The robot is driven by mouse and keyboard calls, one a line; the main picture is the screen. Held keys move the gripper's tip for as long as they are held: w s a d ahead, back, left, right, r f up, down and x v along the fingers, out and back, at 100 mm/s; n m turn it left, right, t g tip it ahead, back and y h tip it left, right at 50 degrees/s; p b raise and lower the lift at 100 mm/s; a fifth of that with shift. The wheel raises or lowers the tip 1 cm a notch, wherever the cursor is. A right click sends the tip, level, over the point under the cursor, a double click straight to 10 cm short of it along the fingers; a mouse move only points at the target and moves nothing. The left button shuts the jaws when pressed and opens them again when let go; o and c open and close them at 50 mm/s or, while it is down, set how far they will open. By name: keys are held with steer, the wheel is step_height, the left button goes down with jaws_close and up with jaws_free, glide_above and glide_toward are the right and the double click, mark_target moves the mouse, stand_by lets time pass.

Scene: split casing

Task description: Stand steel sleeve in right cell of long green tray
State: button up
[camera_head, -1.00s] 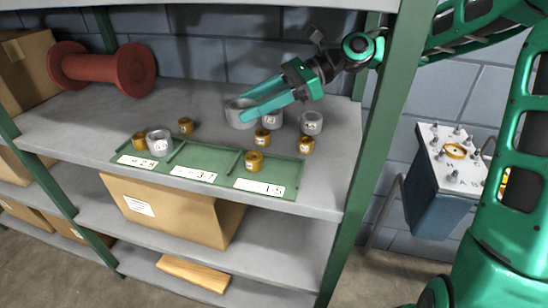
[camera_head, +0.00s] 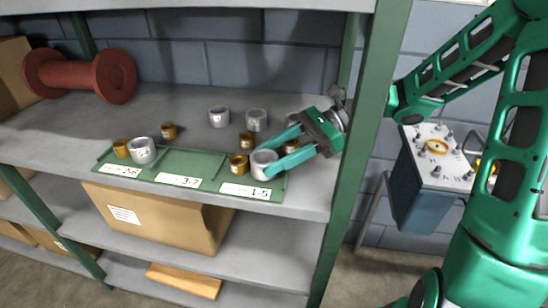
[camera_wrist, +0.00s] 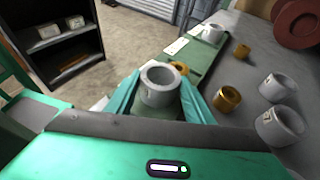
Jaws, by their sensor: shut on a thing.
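My gripper (camera_head: 266,160) is shut on a grey steel sleeve (camera_head: 263,164), one finger on each side. The sleeve is upright over the right cell of the long green tray (camera_head: 205,168), at the label "1-5". I cannot tell whether its base touches the cell floor. In the wrist view the held sleeve (camera_wrist: 158,92) shows its open top between the fingers and hides part of a brass sleeve (camera_wrist: 180,68). That brass sleeve (camera_head: 239,165) stands just left of the steel one. The tray's left cell holds another steel sleeve (camera_head: 142,151) and a small brass sleeve (camera_head: 121,148). The middle cell is empty.
A red spool (camera_head: 80,72) lies at the back left. A green shelf post (camera_head: 362,120) rises right of my gripper.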

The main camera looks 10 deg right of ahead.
steer(key=shift+f, duration=0.45)
steer(key=o, duration=1.5)
steer(key=shift+o, duration=0.2)
steer(key=v, duration=1.2)
